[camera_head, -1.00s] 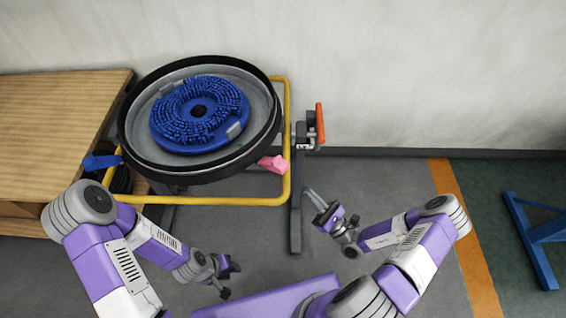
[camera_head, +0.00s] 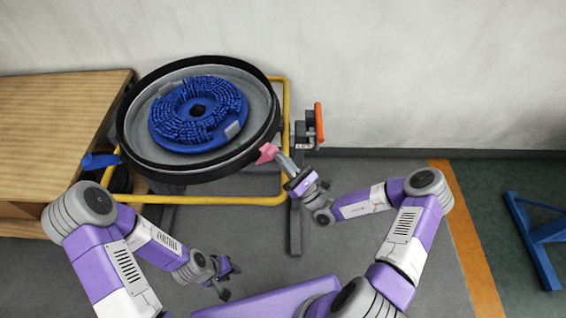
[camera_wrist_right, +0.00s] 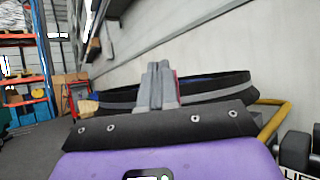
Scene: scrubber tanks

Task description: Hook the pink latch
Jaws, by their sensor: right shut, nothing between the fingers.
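The pink latch (camera_head: 266,153) sits on the front right rim of the round scrubber tank (camera_head: 135,155). The shut fingers of my right gripper (camera_head: 282,158) reach up to the latch's right side. They are at or very near it; I cannot tell if they touch. In the right wrist view the two fingers of my right gripper (camera_wrist_right: 156,84) are together, in front of the black tank rim (camera_wrist_right: 225,88). A thin reddish edge shows just right of them. My left gripper (camera_head: 229,281) hangs low, well below the tank; its finger gap is unclear.
A blue latch (camera_head: 100,161) is at the tank's left side. A blue brush disc (camera_head: 170,133) lies inside the tank. A yellow tube frame (camera_head: 230,200) surrounds it. A dark post with a red-orange handle (camera_head: 319,122) stands right of the tank. A wooden bench (camera_head: 50,110) is left.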

